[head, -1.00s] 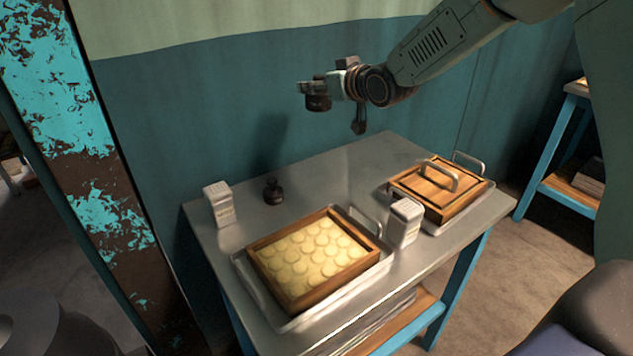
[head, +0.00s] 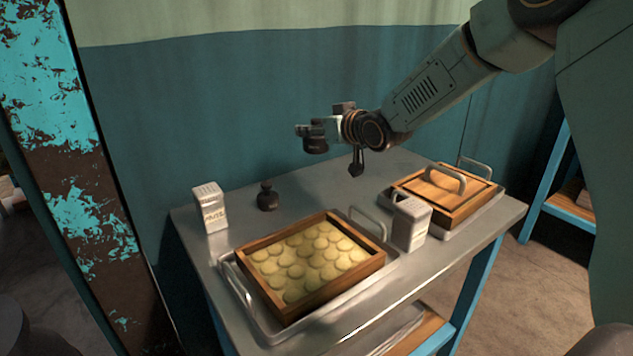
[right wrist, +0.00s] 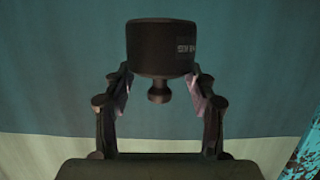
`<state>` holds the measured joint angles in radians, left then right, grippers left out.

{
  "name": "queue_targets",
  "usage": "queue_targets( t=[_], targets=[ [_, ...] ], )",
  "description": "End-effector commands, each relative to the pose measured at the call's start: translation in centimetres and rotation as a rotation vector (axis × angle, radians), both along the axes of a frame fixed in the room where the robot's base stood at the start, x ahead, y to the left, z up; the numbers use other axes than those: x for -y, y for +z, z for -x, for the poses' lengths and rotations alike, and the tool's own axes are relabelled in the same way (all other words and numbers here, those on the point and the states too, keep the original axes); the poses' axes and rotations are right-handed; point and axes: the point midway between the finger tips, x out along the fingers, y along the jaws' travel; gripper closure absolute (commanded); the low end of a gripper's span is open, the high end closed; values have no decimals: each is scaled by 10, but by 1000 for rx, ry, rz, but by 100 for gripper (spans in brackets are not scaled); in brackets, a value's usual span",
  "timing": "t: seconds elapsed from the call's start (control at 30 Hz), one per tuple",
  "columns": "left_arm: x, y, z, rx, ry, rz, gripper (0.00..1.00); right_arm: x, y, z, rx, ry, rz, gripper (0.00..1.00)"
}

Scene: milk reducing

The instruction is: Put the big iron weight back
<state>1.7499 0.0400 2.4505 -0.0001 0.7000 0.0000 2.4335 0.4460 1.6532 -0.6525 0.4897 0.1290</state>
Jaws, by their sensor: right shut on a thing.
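My right gripper (head: 322,130) comes in from the right in the head view, above the back of the metal table. It is shut on a dark iron weight (head: 316,146), which hangs in the air clear of the table. In the right wrist view the weight (right wrist: 161,48) is a dark cylinder with a knob and pale markings, between the two fingers (right wrist: 160,88). A smaller-looking dark weight (head: 267,198) stands on the table at the back left, below and left of my right gripper. My left gripper is not in view.
The metal table (head: 200,255) also bears a white carton (head: 210,208), a second carton (head: 411,224), a wooden box of pale rounds (head: 262,299) in a metal tray, and a lidded wooden box (head: 467,184). The table's back middle is clear. A teal wall (head: 200,120) stands behind.

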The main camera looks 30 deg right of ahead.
Motion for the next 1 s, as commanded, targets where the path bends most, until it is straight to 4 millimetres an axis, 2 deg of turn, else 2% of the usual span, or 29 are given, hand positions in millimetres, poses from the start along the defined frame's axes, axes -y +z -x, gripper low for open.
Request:
queue_targets(
  t=[0.27,0.47,0.7,1.0],
  targets=[
    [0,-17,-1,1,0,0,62,0,-43,-1,5,0,2,100],
    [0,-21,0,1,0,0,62,0,-56,-1,8,0,1,100],
    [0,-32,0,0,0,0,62,0,-85,-1,7,0,1,100],
    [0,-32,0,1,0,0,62,0,-87,-2,10,0,1,100]
  ],
)
